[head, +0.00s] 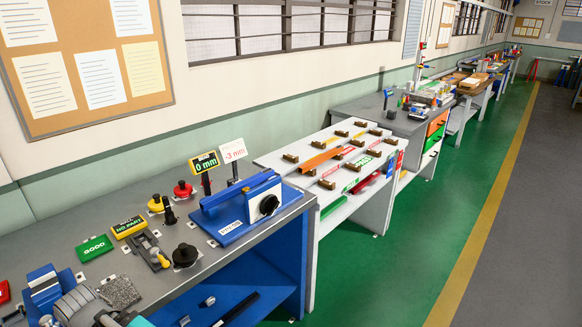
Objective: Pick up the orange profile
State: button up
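The orange profile (322,159) is a long flat bar in the head view. It lies across brown holders on the white rack table (272,158), right of the picture's middle. Its far end reaches up and right toward the back of the rack. Nothing is seen touching it apart from the rack's holders. I cannot make out my gripper in this view.
A grey workbench (112,187) in front bears a blue device (237,211), signs, knobs and a green GOOD plate (94,248). More benches stand along the wall beyond the rack. The green floor (440,215) to the right is clear.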

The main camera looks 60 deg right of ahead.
aim_at(304, 169)
jog(key=z, duration=2.25)
